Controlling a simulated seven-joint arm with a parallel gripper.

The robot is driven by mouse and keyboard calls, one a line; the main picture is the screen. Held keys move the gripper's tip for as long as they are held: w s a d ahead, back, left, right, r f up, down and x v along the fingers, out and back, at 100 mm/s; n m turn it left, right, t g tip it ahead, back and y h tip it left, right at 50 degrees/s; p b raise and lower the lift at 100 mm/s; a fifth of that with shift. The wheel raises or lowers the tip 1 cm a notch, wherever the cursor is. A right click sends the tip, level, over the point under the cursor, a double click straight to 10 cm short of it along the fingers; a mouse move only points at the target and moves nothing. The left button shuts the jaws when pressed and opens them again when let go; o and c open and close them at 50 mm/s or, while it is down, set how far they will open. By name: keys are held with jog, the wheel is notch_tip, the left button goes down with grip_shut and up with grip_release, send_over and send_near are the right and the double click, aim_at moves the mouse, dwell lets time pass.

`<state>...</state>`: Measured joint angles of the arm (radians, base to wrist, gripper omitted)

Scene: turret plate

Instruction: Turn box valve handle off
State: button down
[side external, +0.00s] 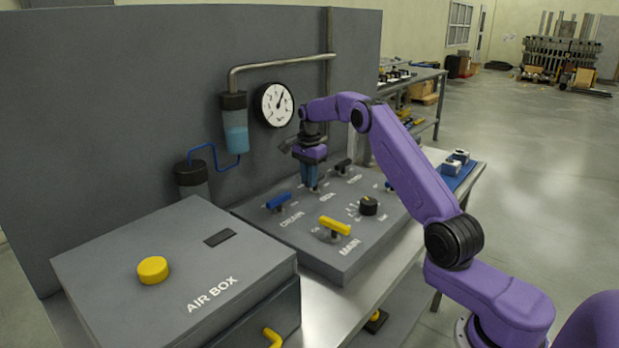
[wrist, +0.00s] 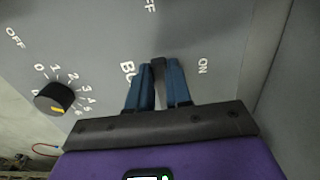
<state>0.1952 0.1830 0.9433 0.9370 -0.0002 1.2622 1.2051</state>
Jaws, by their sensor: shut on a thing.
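My gripper (side external: 312,183) points down over the far part of the grey turret plate (side external: 330,260), with its blue fingers at a valve. In the wrist view the two blue fingers of my gripper (wrist: 158,88) are shut on a grey box valve handle (wrist: 158,70), one on each side. The label beside it reads "BO", the rest hidden. In the side view the fingers mostly hide the handle.
A blue drain handle (side external: 278,201), a yellow main handle (side external: 335,225), a black dial (side external: 368,205) and a black handle (side external: 343,166) stand close around my gripper. The dial also shows in the wrist view (wrist: 53,98). A grey panel with a gauge (side external: 273,104) rises behind.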

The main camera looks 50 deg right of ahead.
jog(key=c, duration=1)
grip_release()
jog(key=shift+c, duration=0.2)
jog(key=shift+r, duration=0.1)
notch_tip(320, 180, up, 12)
